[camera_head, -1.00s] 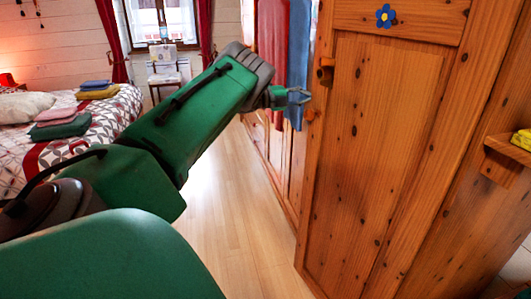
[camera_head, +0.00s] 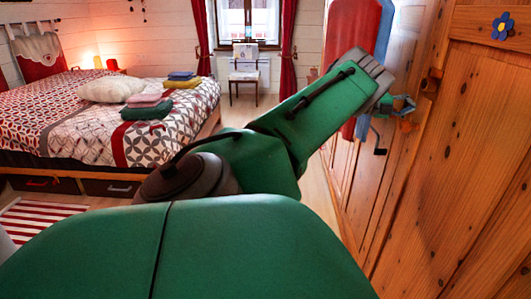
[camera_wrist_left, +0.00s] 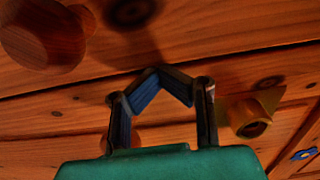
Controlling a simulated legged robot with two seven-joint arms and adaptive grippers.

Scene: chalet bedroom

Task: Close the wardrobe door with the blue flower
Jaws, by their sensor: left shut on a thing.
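The wardrobe door with the blue flower (camera_head: 470,150) stands open at the right of the head view, its clothes side exposed. The blue flower (camera_head: 503,26) is on its upper panel and also shows in the wrist view (camera_wrist_left: 304,154). A wooden latch knob (camera_head: 429,86) sits on the door's near edge. My left gripper (camera_head: 397,106) is beside that edge, just left of and below the knob. In the wrist view my fingers (camera_wrist_left: 155,74) meet in front of the wood; exactly which part they hold is hidden. My right gripper is out of view.
Red and blue clothes (camera_head: 360,50) hang behind my gripper. A bed (camera_head: 60,115) with a pillow and folded towels stands at the left. A chair (camera_head: 245,68) stands by the window. A striped rug (camera_head: 40,222) lies at the lower left.

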